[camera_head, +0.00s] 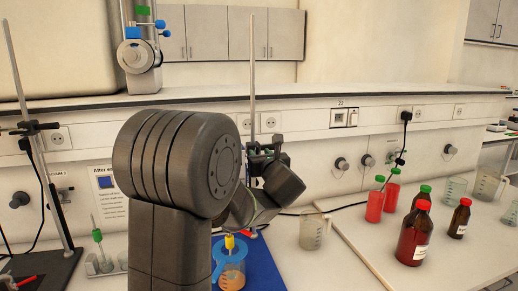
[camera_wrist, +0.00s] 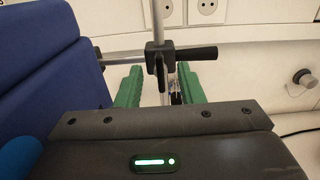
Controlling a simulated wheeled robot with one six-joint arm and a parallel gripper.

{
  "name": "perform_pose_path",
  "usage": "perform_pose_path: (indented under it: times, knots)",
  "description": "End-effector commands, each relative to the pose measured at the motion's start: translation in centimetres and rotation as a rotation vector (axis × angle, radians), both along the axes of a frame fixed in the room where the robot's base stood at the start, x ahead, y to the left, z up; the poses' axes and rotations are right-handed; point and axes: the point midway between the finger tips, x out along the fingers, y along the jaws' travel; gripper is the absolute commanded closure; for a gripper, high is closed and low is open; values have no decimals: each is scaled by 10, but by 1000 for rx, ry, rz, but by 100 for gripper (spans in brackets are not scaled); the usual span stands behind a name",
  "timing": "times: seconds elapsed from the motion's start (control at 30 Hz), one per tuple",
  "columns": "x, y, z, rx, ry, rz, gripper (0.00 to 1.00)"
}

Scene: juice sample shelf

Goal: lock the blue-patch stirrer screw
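A tall thin metal rod (camera_head: 252,70) stands behind my arm, above a blue patch (camera_head: 265,272) on the bench. In the wrist view the rod (camera_wrist: 158,15) carries a black clamp (camera_wrist: 158,60) with a black-handled screw (camera_wrist: 195,52) sticking out to the right. My gripper (camera_wrist: 160,75) has its two green fingers apart, one each side of the rod just below the clamp. I cannot tell whether either finger touches it. A large blue body (camera_wrist: 50,55) is close on the left. In the head view my arm hides the gripper and much of the stand.
An empty beaker (camera_head: 313,232), red bottles (camera_head: 375,203) and brown bottles (camera_head: 413,238) stand to the right. Another stand (camera_head: 40,150) is at the left.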

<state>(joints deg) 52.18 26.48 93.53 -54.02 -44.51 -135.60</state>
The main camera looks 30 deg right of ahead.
Motion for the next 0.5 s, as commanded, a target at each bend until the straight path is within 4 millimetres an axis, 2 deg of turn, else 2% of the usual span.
perform_pose_path:
  times: [0.2, 0.5]
  knots:
    - [16, -5, 0, 2, -1, 1, 65]
    - [18, -5, -1, 1, 0, 0, 65]
